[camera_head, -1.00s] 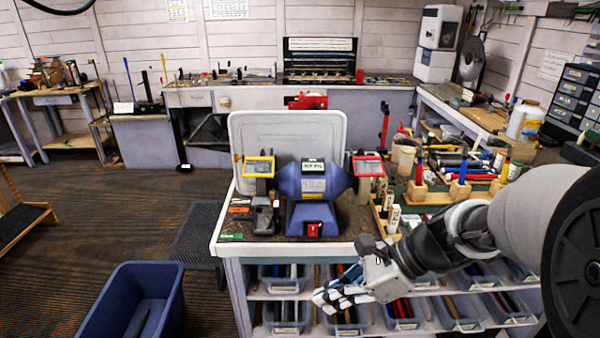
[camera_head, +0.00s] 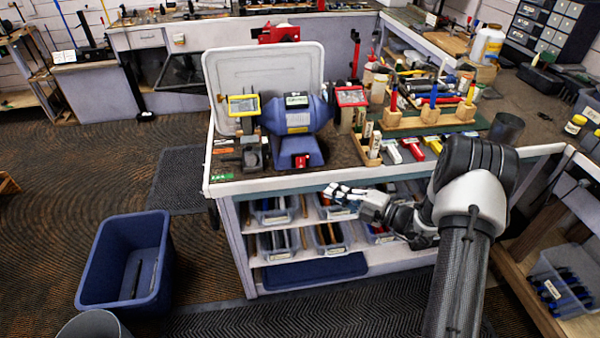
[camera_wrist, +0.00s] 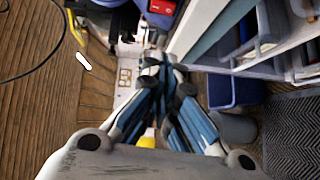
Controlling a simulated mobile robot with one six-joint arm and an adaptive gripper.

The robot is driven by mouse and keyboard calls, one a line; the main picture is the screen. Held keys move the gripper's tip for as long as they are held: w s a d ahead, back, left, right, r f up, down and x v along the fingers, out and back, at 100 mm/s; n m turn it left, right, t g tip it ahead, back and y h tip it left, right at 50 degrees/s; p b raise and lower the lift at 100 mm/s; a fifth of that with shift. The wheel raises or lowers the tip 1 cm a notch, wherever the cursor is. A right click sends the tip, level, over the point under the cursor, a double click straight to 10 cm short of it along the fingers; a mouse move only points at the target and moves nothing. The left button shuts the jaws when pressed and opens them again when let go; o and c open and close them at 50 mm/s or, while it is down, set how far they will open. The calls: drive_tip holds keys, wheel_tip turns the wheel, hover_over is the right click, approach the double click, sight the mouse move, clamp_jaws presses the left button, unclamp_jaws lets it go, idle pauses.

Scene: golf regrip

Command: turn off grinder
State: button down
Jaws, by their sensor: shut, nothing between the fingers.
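The blue bench grinder (camera_head: 298,125) stands on the workbench, with a yellow-framed shield on its left and a red-framed shield on its right. Its red switch (camera_head: 301,161) is on the front of the base. A red switch also shows at the top of the wrist view (camera_wrist: 162,7). My gripper (camera_head: 331,190) is in front of the bench's front edge, below and to the right of the switch, apart from it. In the wrist view its fingers (camera_wrist: 160,62) meet at the tips with nothing between them.
The workbench's white front edge (camera_head: 385,177) lies between my gripper and the grinder. Wooden blocks with coloured tools (camera_head: 430,115) stand right of the grinder. Clear bins (camera_head: 275,240) fill the shelves below. A blue tub (camera_head: 128,262) stands on the floor at left.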

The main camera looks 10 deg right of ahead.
sight(301, 162)
idle(0.3)
drive_tip(key=b+x, duration=0.1)
drive_tip(key=x, duration=0.3)
drive_tip(key=w+d+b+x, duration=0.1)
drive_tip(key=x, duration=0.3)
drive_tip(key=b+x, duration=0.2)
drive_tip(key=x, duration=0.2)
drive_tip(key=shift+w+d+f, duration=0.25)
drive_tip(key=shift+w, duration=0.5)
drive_tip(key=shift+w+f, duration=0.1)
drive_tip(key=shift+w, duration=0.25)
